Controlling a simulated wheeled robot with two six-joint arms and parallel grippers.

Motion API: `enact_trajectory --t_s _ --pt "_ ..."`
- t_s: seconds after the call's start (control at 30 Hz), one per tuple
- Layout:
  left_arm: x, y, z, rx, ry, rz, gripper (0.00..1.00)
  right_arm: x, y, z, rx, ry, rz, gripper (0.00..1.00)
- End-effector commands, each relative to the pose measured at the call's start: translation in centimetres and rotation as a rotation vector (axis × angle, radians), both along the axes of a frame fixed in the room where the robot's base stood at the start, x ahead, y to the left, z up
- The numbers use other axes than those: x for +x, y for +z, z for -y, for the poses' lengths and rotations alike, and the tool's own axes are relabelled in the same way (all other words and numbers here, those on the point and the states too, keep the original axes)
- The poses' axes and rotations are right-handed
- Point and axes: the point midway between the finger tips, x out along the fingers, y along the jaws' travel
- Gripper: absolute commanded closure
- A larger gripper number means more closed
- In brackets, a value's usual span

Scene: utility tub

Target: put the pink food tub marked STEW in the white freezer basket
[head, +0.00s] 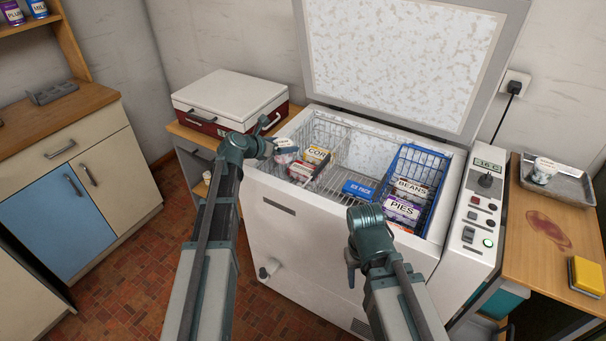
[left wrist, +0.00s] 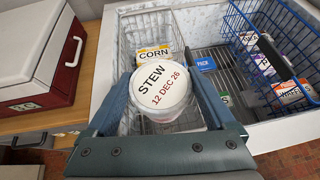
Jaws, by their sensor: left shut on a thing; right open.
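The STEW tub (left wrist: 160,92) shows its white lid, marked STEW 12 DEC 26, in the left wrist view, with a little pink below the lid. In the head view the tub (head: 286,150) is small and partly covered by my gripper. My left gripper (head: 268,146) is shut on it, one finger on each side. The tub appears over the left end of the white wire freezer basket (head: 338,134); its exact height is unclear. That basket holds a CORN box (head: 316,155) and another box (head: 301,171). My right gripper (head: 352,268) is open and empty before the freezer front.
The freezer lid (head: 400,60) stands open. A blue wire basket (head: 437,196) at the right holds BEANS and PIES boxes. A blue ICE PACK (head: 357,189) lies between the baskets. A red-and-white cool box (head: 230,103) stands left; another white-lidded tub (head: 543,170) sits on a tray at right.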

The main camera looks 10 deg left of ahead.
Motion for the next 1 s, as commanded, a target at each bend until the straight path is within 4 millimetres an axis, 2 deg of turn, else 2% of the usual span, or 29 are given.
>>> enact_trajectory --t_s 0.17,0.4,0.5,0.73,1.0 --pt "0.0 -1.9 -0.1 0.0 0.001 0.0 0.84 0.0 -1.9 0.0 0.0 0.0 0.0 0.5" --pt "0.0 -5.6 -0.1 0.0 0.001 0.0 0.84 0.0 -5.7 0.0 0.0 0.0 0.0 0.5" --pt "0.0 -6.3 -0.1 0.0 0.001 0.0 0.84 0.0 -6.4 0.0 0.0 0.0 0.0 0.5" --pt "0.0 -6.5 -0.1 0.0 0.001 0.0 0.84 0.0 -6.5 0.0 0.0 0.0 0.0 0.5" --pt "0.0 -9.6 -0.1 0.0 0.001 0.0 0.84 0.0 -9.6 0.0 0.0 0.0 0.0 0.5"
